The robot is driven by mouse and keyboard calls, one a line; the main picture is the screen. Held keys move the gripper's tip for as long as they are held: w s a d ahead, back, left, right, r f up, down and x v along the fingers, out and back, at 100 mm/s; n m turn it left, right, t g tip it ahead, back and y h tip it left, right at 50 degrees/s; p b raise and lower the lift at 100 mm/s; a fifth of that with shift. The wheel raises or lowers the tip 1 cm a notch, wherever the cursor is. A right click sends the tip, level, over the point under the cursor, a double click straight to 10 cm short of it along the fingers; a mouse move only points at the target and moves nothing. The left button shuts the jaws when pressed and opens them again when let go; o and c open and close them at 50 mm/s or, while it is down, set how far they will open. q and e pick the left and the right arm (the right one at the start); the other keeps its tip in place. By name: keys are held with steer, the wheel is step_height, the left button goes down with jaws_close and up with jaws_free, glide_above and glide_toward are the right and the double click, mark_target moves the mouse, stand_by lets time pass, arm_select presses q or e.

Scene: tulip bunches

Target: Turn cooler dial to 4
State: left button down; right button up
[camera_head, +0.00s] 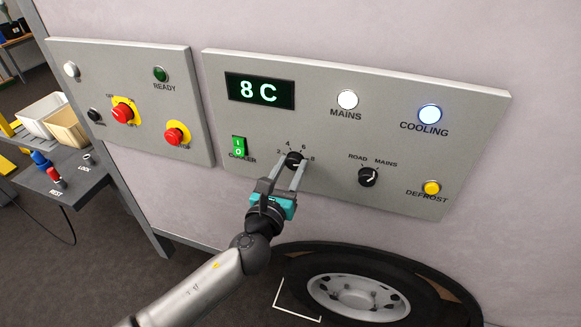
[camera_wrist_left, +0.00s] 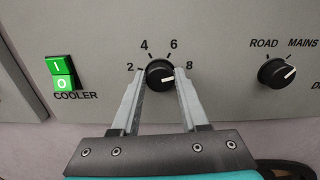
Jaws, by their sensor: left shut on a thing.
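The cooler dial (camera_head: 294,159) is a round black knob with a white pointer mark on the grey panel. Numbers 2, 4, 6 and 8 are printed around its upper side. In the left wrist view the dial (camera_wrist_left: 160,73) has its mark toward the right, on the 8 side. My left gripper (camera_head: 291,169) reaches up from below and is shut on the dial, one finger on each side. The left wrist view shows both fingers of the gripper (camera_wrist_left: 160,84) flanking it. The display (camera_head: 260,91) reads 8 C. My right gripper is not in view.
A green COOLER switch (camera_head: 238,146) is left of the dial; a ROAD/MAINS knob (camera_head: 367,177) is to its right. The MAINS lamp (camera_head: 347,99) is white, the COOLING lamp (camera_head: 430,114) bluish-white. A yellow DEFROST button (camera_head: 432,188) is lower right. A wheel (camera_head: 358,298) is below.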

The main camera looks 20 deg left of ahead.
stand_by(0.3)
arm_select(q)
steer(key=n, duration=0.4)
steer(key=shift+a+f+n+b, duration=0.1)
steer(key=shift+n+b, duration=0.3)
steer(key=n, duration=1.4)
steer(key=shift+n, duration=0.4)
steer(key=shift+f, duration=0.1)
steer(key=shift+c, duration=2.1)
jaws_free()
